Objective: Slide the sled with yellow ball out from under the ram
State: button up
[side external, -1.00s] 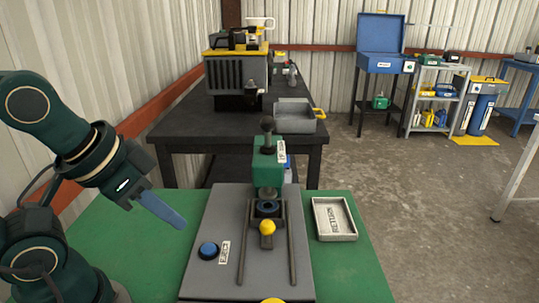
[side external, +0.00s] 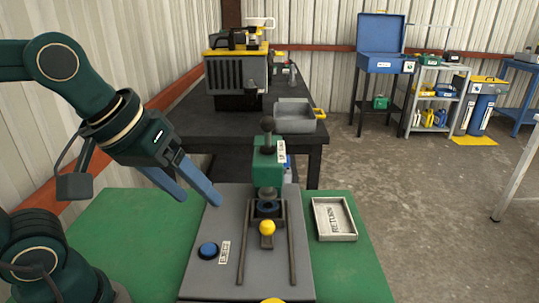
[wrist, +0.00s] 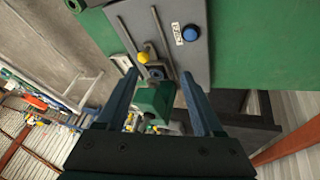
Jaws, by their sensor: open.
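The sled with the yellow ball (side external: 267,228) sits between two dark rails on the grey base plate (side external: 218,275). Its rear part, with a dark ring (side external: 267,207), is under the green ram press (side external: 268,165). The yellow ball also shows in the wrist view (wrist: 144,57), near the green press head (wrist: 153,101). My gripper (side external: 195,195) is open and empty, above the plate's left rear edge, left of the press and apart from the sled. In the wrist view its two blue fingers (wrist: 157,80) are spread wide.
A blue button (side external: 208,250) with a label is on the plate's left side. A pale tray marked RETURN (side external: 334,219) lies right of the plate on the green table (side external: 345,280). A dark bench (side external: 185,130) stands behind.

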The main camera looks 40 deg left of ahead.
jog(key=w+d+n+g, duration=0.1)
jog(key=w+n+g, duration=0.1)
jog(key=w+n, duration=0.4)
jog(key=g, duration=0.2)
send_over(266, 223)
jog(key=shift+h, duration=0.4)
jog(key=f, duration=0.6)
jog(key=shift+s+a+f, duration=0.2)
jog(key=shift+s+a, duration=0.15)
jog(key=shift+f, duration=0.35)
jog(key=shift+w+d+f, duration=0.15)
jog(key=shift+w+f, duration=0.05)
jog(key=shift+f, duration=1)
jog(key=shift+w+d+f, duration=0.15)
jog(key=shift+f, duration=1)
grip_shut()
jog(key=shift+s, duration=0.1)
